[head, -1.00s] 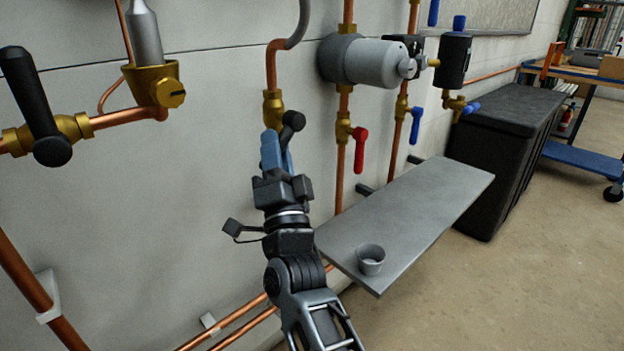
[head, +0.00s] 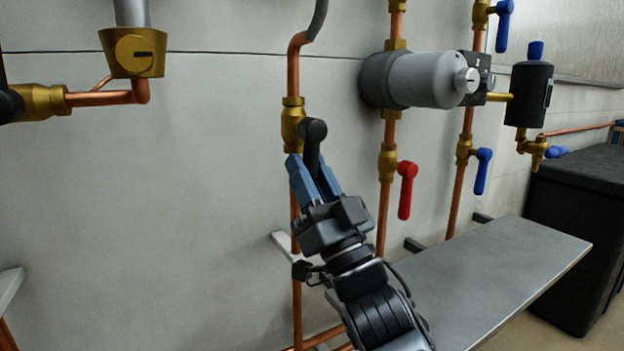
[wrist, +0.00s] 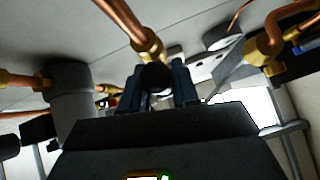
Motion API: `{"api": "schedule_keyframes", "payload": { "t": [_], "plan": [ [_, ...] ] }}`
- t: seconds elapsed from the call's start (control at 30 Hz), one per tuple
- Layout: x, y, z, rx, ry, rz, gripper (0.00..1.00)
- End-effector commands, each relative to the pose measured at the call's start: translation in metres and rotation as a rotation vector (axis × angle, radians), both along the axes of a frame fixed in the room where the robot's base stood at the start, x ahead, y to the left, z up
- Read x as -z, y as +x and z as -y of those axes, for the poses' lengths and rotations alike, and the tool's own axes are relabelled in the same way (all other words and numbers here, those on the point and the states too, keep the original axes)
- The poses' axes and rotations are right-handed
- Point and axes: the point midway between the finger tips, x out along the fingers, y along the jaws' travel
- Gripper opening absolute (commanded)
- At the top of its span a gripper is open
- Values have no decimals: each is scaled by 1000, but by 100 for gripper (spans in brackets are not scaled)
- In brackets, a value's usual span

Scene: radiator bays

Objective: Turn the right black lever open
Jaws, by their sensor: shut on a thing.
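The right black lever (head: 312,135) is on a brass valve (head: 292,123) in a vertical copper pipe, left of the red lever. Its round hub faces out and its handle points down. My gripper (head: 308,172) comes from below right, its blue fingers on either side of the handle, shut on it. The handle's lower part is hidden between the fingers. In the wrist view the black lever (wrist: 156,76) is dark between the two fingers, below a brass fitting (wrist: 148,46). A second black lever (head: 10,105) is cut off at the left edge.
A red lever (head: 407,190) and a blue lever (head: 482,170) hang right of my gripper. A grey cylinder (head: 430,80) juts out above them. A grey shelf (head: 500,275) projects at lower right, near my arm.

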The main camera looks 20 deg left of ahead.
Motion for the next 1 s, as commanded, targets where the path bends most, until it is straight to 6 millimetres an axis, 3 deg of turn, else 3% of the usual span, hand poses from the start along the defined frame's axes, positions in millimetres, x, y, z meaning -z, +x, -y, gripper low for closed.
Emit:
{"api": "schedule_keyframes", "payload": {
  "t": [0.77, 0.8, 1.0],
  "plan": [
    [1, 1, 5, 4, -72, 87, 0],
    [0, 1, 5, 4, -72, 87, 31],
    [0, 1, 5, 3, -71, 88, 50]
  ]
}}
